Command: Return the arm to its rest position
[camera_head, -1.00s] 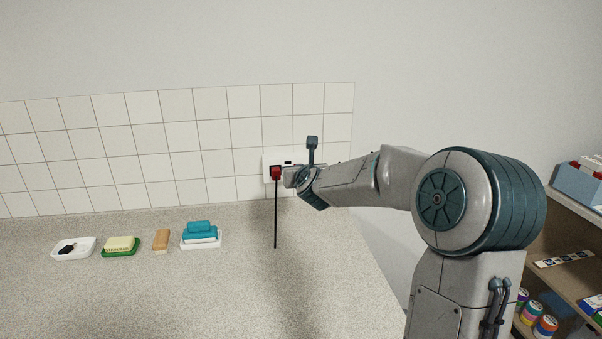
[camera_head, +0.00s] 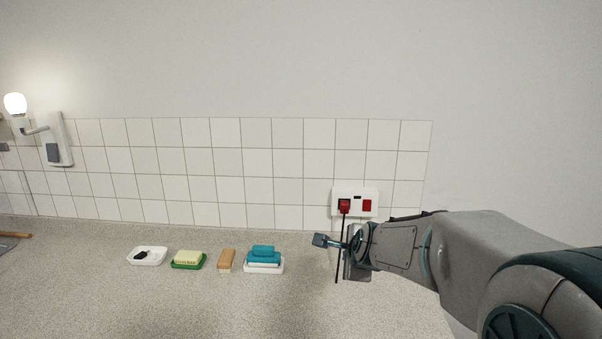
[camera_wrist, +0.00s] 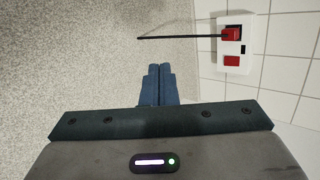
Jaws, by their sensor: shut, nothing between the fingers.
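My gripper (camera_wrist: 160,84) shows in the wrist view with its two blue fingers together and nothing between them.
On the speckled counter (camera_head: 200,305) stand a white dish with a black item (camera_head: 147,256), yellow soap on a green dish (camera_head: 188,260), a brown brush-like block (camera_head: 227,260) and a blue item on a white dish (camera_head: 264,259). A lit wall lamp (camera_head: 15,104) is far left.

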